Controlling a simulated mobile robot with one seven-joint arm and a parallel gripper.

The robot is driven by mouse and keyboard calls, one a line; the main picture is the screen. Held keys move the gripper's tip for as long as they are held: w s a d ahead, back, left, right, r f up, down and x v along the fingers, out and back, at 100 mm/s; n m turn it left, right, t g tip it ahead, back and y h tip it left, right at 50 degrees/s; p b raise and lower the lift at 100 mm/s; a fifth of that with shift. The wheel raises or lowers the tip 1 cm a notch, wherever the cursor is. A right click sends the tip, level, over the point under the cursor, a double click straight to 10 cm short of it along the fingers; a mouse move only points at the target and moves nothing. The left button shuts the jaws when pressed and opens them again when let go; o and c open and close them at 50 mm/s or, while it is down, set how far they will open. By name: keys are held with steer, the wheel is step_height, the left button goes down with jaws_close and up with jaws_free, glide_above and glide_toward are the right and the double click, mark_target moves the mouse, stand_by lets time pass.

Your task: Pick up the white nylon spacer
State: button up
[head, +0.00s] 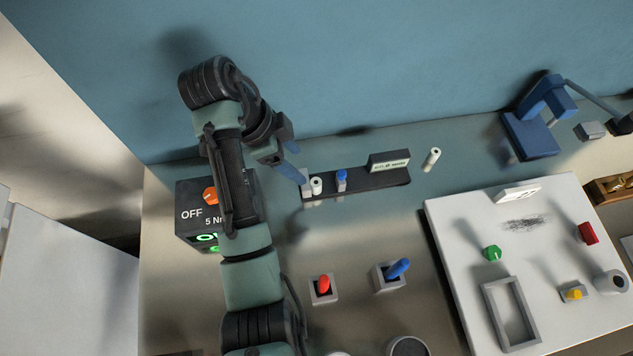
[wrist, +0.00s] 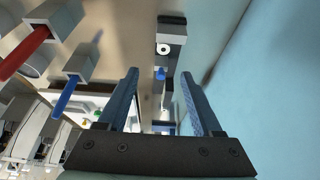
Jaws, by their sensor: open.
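A white nylon spacer (head: 316,185), a short cylinder with a hole, stands upright at the left end of a dark rack (head: 378,181). A similar white cylinder (head: 432,159) is on the bench beyond the rack's right end; I cannot tell the two apart by kind. My gripper (head: 297,165) is open, just left of and above the rack's left end. In the wrist view my gripper (wrist: 159,75) has empty space between its fingers, and the spacer's ring-shaped end (wrist: 163,49) shows past the fingertips, apart from them.
A blue-topped piece (head: 341,178) stands in the rack beside the spacer, with a labelled block (head: 389,161) farther right. The blue wall (head: 350,70) is close behind. A switch box (head: 196,212) stands left; red (head: 324,285) and blue (head: 398,268) levers are in front.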

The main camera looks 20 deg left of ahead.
steer(key=b, duration=0.4)
glide_above(317, 182)
steer(key=s+a, duration=0.2)
step_height(317, 182, down, 5)
steer(key=shift+d+r, duration=0.1)
steer(key=shift+x, duration=1.05)
steer(key=shift+a+p+x, duration=0.15)
steer(key=shift+p+x, duration=0.3)
steer(key=shift+x, duration=0.95)
steer(key=shift+a+p+x, duration=0.1)
steer(key=shift+p+x, duration=0.3)
steer(key=shift+x, duration=0.95)
steer(key=shift+w, duration=0.15)
jaws_close()
